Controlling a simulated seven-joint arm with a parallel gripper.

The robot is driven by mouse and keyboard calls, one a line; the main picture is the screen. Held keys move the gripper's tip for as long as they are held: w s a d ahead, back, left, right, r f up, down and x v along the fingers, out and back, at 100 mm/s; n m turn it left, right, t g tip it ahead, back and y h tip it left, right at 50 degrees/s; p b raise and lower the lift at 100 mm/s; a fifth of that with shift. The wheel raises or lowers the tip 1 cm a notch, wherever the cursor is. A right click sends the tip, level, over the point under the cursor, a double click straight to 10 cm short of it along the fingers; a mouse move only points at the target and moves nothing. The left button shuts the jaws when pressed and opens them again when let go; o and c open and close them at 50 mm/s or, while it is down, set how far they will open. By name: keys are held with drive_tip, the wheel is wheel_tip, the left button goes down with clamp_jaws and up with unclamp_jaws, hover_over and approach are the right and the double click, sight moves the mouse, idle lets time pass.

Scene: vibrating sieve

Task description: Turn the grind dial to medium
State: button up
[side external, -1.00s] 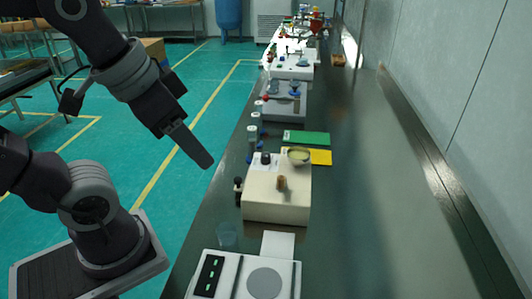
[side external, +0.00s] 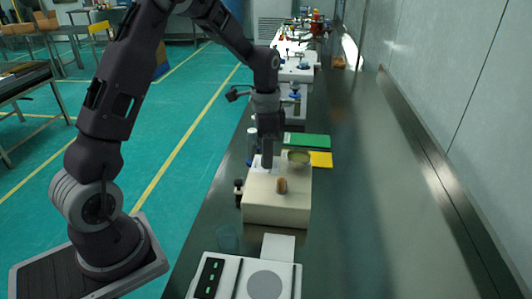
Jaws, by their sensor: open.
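A cream box-shaped machine (side external: 277,212) stands on the dark bench, with a brown knob (side external: 282,187) and a shallow greenish dish (side external: 299,157) on its top. My gripper (side external: 267,163) points down at the back left of the machine's top, over a white panel (side external: 257,166). My gripper hides the spot where a small black dial showed earlier. The jaws are open, though the gap between the fingers is hard to see from this side. I cannot tell whether the fingers touch or surround the dial. No dial marks are legible.
A small dark bottle (side external: 239,193) stands left of the machine. Green (side external: 312,141) and yellow (side external: 321,159) pads lie behind. The bench is clear to the right.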

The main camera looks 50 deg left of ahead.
drive_tip(key=shift+f, duration=0.2)
clamp_jaws()
drive_tip(key=shift+n, duration=0.3)
drive_tip(key=n, duration=0.5)
drive_tip(key=shift+n, duration=0.4)
drive_tip(key=n, duration=0.5)
drive_tip(key=shift+n, duration=0.3)
unclamp_jaws()
